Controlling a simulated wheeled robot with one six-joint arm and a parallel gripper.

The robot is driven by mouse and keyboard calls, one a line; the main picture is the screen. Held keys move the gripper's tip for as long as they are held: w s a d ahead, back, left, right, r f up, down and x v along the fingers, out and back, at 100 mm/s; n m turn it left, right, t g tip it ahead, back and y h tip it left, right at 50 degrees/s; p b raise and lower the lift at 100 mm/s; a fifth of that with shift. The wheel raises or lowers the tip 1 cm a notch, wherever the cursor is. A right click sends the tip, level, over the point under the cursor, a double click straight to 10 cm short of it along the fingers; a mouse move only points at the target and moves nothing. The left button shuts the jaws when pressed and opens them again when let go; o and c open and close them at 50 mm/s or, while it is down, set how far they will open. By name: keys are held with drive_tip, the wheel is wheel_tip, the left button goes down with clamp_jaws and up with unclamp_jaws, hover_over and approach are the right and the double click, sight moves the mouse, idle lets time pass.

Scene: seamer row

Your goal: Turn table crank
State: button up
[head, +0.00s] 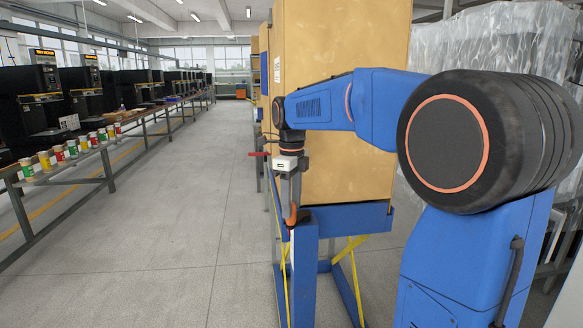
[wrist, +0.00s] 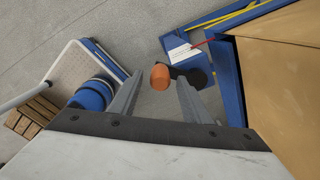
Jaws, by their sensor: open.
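The table crank shows in the wrist view as an orange knob (wrist: 160,76) on a black arm (wrist: 194,74), beside a blue post of the table frame. In the head view its orange handle (head: 291,215) stands at the top of the blue table frame (head: 305,265). My gripper (wrist: 158,82) is open, with one finger on each side of the knob in the wrist view. In the head view my gripper (head: 290,188) points down just above the handle. I cannot tell whether the fingers touch the knob.
A tall tan stack (head: 330,110) stands on the blue frame, close behind my arm. A long bench (head: 100,150) with several small cups and dark machines runs along the left. The grey floor aisle (head: 190,190) between is clear. A wooden pallet (wrist: 32,117) shows in the wrist view.

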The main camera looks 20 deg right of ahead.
wheel_tip(320, 180, up, 14)
idle(0.4)
drive_tip(key=shift+r, duration=0.1)
idle(0.3)
